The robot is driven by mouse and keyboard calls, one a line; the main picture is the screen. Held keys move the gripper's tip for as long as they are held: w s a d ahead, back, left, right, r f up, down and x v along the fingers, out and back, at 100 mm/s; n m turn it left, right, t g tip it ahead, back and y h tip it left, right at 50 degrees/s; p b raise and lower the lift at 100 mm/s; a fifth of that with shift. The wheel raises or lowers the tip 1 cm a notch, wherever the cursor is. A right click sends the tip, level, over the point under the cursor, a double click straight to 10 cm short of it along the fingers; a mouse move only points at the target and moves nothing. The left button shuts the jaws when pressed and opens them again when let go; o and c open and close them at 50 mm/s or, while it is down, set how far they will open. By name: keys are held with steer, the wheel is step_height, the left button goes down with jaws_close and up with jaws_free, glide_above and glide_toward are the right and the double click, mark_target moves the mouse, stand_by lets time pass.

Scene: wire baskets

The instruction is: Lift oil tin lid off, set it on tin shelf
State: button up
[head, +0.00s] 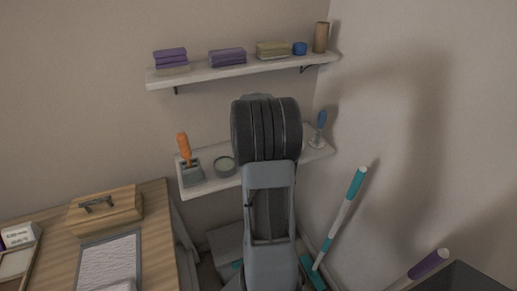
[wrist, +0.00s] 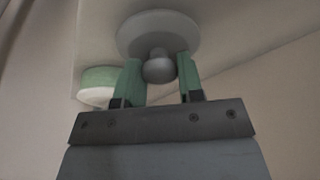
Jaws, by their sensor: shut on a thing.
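My gripper (wrist: 158,66) is shut on the round knob of the grey disc-shaped lid (wrist: 133,38) in the wrist view, one green finger on each side. In the head view my own arm hides the gripper and the lid. A round tin (head: 224,167) with a pale rim and darker middle stands on the lower shelf (head: 214,185), just left of my arm. A round green and white thing (wrist: 98,86) shows left of the fingers in the wrist view, apart from the lid. I cannot tell whether the lid touches anything behind it.
An orange-handled tool in a grey holder (head: 191,172) stands left of the tin. A blue-handled tool (head: 319,130) stands at the shelf's right end. The upper shelf (head: 205,75) holds folded cloths, a blue pot and a brown cylinder. A teal-handled pole (head: 345,205) leans at the right.

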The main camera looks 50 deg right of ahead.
steer(key=shift+f+b, duration=0.4)
steer(key=shift+f, duration=0.1)
stand_by(0.4)
steer(key=o, duration=1.2)
steer(key=shift+r, duration=0.2)
steer(key=shift+p+v, duration=2.25)
steer(key=shift+v, duration=1.6)
steer(key=shift+a+r, duration=0.1)
steer(key=v, duration=1.3)
steer(key=shift+r+b, duration=0.25)
steer(key=shift+b, duration=0.15)
